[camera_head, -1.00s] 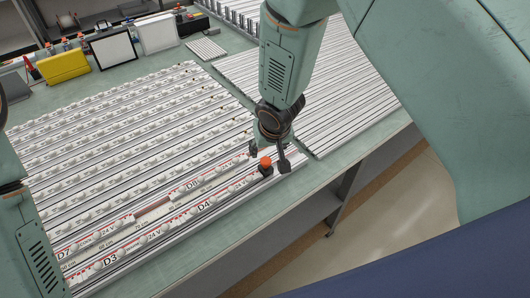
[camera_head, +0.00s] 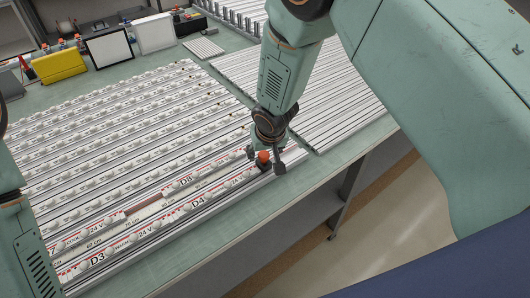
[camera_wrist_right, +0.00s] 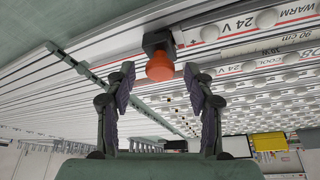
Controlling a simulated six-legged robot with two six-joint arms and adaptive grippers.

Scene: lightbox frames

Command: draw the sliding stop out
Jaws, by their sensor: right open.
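The sliding stop is a small dark block with an orange knob (camera_head: 263,156). It sits at the right end of the front rail, the one marked D4 (camera_head: 197,201). In the right wrist view the orange knob (camera_wrist_right: 160,67) shows below its dark block. My right gripper (camera_head: 265,160) is open over the stop, with one finger on each side of the knob. In the right wrist view my right gripper (camera_wrist_right: 158,72) shows gaps between both fingertips and the knob. My left arm shows at the left edge; its gripper is out of view.
Rows of white rails with round lamps (camera_head: 120,130) cover the bench left of the stop. More bare rails (camera_head: 320,100) lie to the right. The green bench edge (camera_head: 230,235) runs in front. A yellow case (camera_head: 58,66) and framed panels stand at the back.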

